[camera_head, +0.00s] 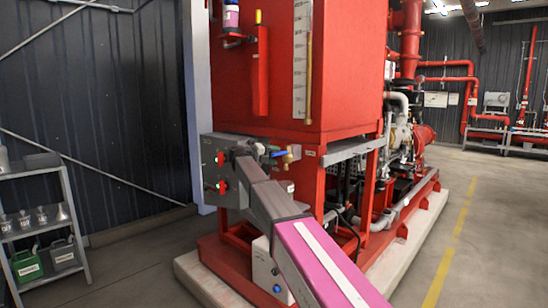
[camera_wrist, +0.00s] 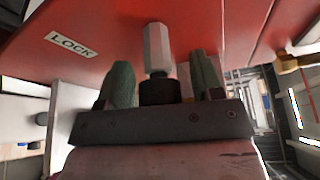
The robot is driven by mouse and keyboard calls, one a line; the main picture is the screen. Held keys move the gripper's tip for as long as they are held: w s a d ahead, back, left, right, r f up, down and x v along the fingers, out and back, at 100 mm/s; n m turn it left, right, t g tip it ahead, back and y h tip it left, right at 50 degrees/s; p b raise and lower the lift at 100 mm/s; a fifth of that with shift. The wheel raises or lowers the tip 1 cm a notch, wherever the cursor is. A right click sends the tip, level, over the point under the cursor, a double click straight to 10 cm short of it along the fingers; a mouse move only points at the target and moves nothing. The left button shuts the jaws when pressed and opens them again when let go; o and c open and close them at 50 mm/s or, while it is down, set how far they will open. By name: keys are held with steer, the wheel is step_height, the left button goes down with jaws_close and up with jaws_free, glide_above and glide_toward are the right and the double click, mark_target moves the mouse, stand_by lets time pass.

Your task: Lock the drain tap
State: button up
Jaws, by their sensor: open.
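The drain tap (camera_head: 288,156) shows in the head view as a small brass fitting with a blue handle (camera_head: 277,152), low on the front of the red tank. The end of my arm is just left of it, in front of the grey box, and partly hides that area. In the wrist view my gripper (camera_wrist: 163,68) is open, with its green fingers apart. A pale faceted rod with a dark collar (camera_wrist: 158,92) stands between the fingers; I cannot tell what it belongs to. A LOCK label (camera_wrist: 72,43) is on the red surface at upper left. A brass piece (camera_wrist: 290,62) shows at right.
A shelf with bottles and cans (camera_head: 40,225) is at left. Floor at right is clear.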

steer(key=v, duration=1)
steer(key=shift+s+a, duration=0.2)
steer(key=shift+a, duration=0.1)
